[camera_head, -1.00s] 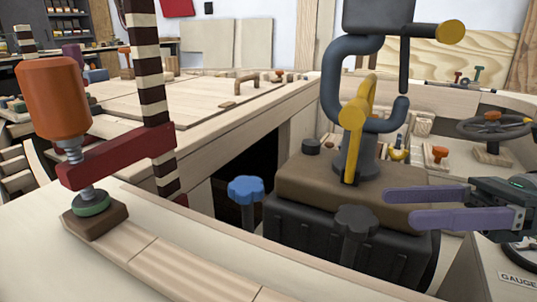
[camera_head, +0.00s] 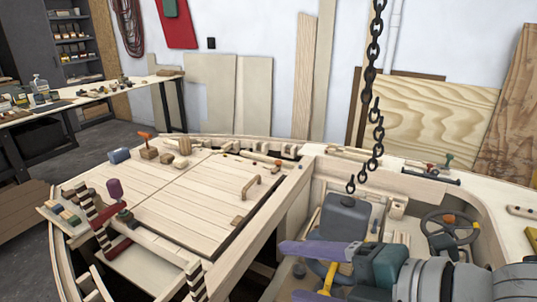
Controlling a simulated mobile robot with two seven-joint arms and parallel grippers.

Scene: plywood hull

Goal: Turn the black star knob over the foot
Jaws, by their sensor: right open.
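My right gripper (camera_head: 287,272) reaches in from the lower right, its two purple fingers spread apart with nothing held between them. Behind the fingers stands the dark grey machine (camera_head: 346,215) with a yellow lever (camera_head: 327,277), partly covered by my gripper and arm. I cannot make out the black star knob or the foot; they are below the picture or hidden by my arm. My left gripper is not in view.
A black chain (camera_head: 376,100) hangs down over the machine. A steering wheel (camera_head: 450,232) is to the right in the hull. A workbench (camera_head: 100,95) stands behind.

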